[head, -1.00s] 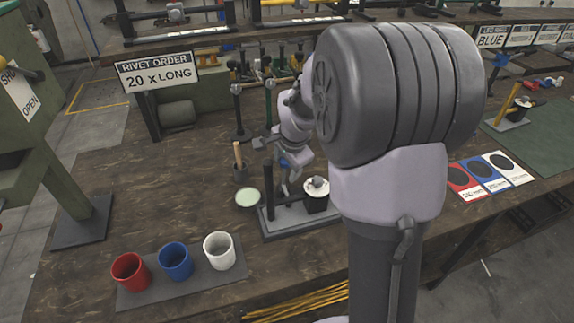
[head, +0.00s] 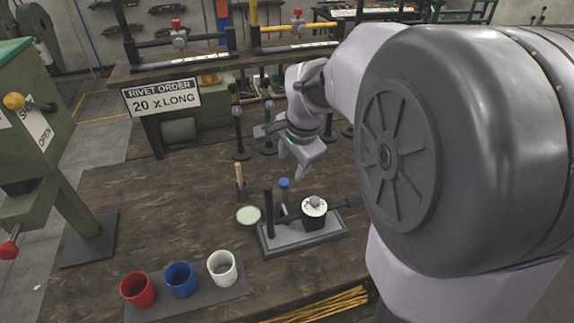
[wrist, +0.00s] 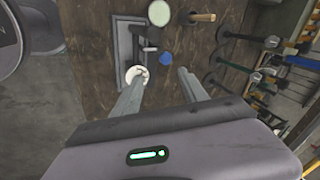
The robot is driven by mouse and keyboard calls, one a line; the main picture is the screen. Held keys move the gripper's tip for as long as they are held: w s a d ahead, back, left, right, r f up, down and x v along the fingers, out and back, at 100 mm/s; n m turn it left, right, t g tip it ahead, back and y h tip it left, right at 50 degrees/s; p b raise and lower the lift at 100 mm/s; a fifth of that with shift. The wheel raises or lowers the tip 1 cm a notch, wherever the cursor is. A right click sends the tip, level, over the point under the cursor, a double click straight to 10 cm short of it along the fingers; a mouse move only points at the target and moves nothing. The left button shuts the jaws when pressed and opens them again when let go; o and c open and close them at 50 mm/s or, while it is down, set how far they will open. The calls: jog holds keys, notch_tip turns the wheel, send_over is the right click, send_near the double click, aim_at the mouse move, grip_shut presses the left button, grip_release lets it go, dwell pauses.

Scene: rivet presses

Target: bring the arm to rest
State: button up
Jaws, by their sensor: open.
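My gripper (head: 291,168) is open and empty, held above the wooden workbench (head: 110,195) behind the small press fixture. In the wrist view its two fingers (wrist: 158,88) point down toward the bench, apart, with nothing between them. The press fixture (head: 270,238) has a grey base, a dark post and a black block with a white round top (head: 314,206). A blue-capped piece (head: 284,184) stands just behind it, below my gripper; it also shows in the wrist view (wrist: 166,58). My arm covers the right part of the head view.
Red (head: 138,288), blue (head: 180,279) and white (head: 221,267) cups stand on a dark mat at the front. A sign reading "RIVET ORDER 20 x LONG" (head: 161,97) stands behind. A green machine (head: 35,130) is at left. A pale round dish (head: 248,215) is beside the fixture.

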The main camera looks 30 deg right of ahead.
jog(key=shift+v, duration=1.05)
jog(key=s+a+r+n+t+y, duration=0.1)
jog(key=s+a+n+y, duration=0.2)
jog(key=s+a+n, duration=0.9)
jog(key=s+a, duration=0.6)
jog(key=s, duration=0.1)
jog(key=shift+t+b, duration=0.3)
jog(key=shift+r, duration=0.1)
